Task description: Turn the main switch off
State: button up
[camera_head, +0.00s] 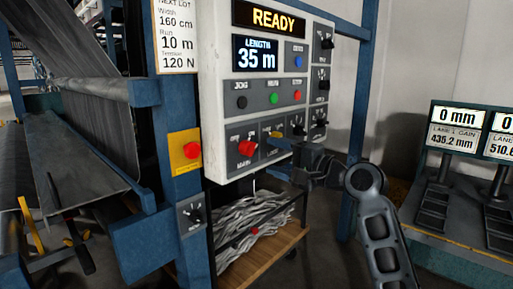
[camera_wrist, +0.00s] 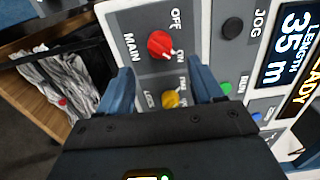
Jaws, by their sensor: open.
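The main switch is a red rotary knob (camera_head: 247,148) on the lower left of the white control panel (camera_head: 222,100). In the wrist view, the red knob (camera_wrist: 160,44) sits by the labels MAIN, OFF and ON, and its pointer seems turned toward ON. My gripper (camera_head: 283,143) is in front of the panel, to the right of the red knob in the head view.
A yellow knob (camera_wrist: 171,99) sits beside the red one, close to my fingers. JOG, green and red buttons line the row above; black knobs (camera_head: 322,85) run down the right. A red button on a yellow plate (camera_head: 190,150) is on the blue post. A cart holds grey strips (camera_head: 250,228) below.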

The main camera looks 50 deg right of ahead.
aim_at(254, 150)
jog(key=w+p, duration=0.1)
jog(key=w, duration=0.6)
jog(key=shift+w+a, duration=0.15)
jog(key=shift+w, duration=0.1)
jog(key=shift+c, duration=0.2)
jog(key=c, duration=1)
jog(key=shift+f+n, duration=0.15)
jog(key=shift+n, duration=0.15)
jog(key=shift+n+b, duration=6.6)
jog(key=shift+n, duration=2)
